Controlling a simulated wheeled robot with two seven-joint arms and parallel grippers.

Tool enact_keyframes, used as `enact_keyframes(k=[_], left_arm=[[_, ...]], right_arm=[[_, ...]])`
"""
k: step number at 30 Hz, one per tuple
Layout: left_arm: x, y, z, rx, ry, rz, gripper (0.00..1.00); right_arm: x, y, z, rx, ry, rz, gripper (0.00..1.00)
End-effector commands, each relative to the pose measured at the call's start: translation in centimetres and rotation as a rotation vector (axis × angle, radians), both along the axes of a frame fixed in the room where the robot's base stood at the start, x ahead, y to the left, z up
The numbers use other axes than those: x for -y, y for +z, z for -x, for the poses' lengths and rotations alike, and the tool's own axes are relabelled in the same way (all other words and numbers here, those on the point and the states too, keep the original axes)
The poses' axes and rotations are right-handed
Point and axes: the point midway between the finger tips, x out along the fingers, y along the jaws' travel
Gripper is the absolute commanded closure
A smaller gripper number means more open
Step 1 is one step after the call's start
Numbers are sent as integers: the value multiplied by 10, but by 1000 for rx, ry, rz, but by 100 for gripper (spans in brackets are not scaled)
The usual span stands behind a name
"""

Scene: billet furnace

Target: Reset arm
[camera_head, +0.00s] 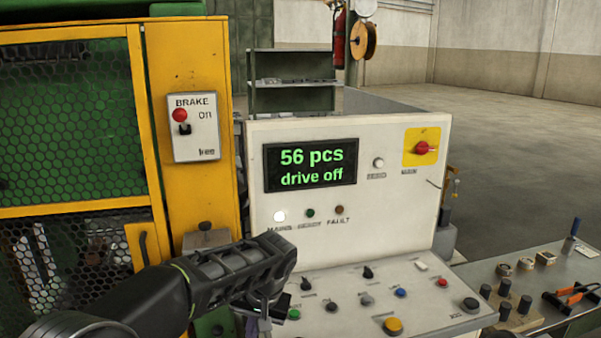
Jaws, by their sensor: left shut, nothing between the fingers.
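My left gripper (265,309) hangs at the end of my left arm, which comes in from the lower left. Its fingers point down over the left end of the sloping control desk, close to a green button (294,314). The fingers are shut and hold nothing. I cannot tell whether the fingertips touch the desk. My right gripper is out of view.
The control panel (405,205) has a display (310,165) reading "56 pcs, drive off" and a red switch (422,148). A brake box (194,127) sits on the yellow machine frame at left. A side bench (590,262) with tools stands right.

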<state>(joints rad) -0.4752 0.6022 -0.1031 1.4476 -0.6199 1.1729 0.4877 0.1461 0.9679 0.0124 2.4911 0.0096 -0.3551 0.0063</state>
Motion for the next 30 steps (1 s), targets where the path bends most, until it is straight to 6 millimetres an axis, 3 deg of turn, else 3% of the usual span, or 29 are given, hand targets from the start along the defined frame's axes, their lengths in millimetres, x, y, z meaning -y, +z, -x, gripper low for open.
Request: enact_keyframes(k=[1,5,8,12,16,21,30], left_arm=[[-2,-22,3,-27,-8,17,100],[-2,-81,16,-85,-38,83,100],[-2,-142,37,-145,-50,163,100],[-1,-240,97,-230,-24,328,100],[0,-311,170,-270,65,480,100],[2,-354,249,-271,204,589,100],[-1,-372,339,-255,385,625,100]], right_arm=[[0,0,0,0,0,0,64],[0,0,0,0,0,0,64],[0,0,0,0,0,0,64],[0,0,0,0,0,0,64],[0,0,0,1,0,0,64],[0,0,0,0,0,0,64],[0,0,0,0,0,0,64]])
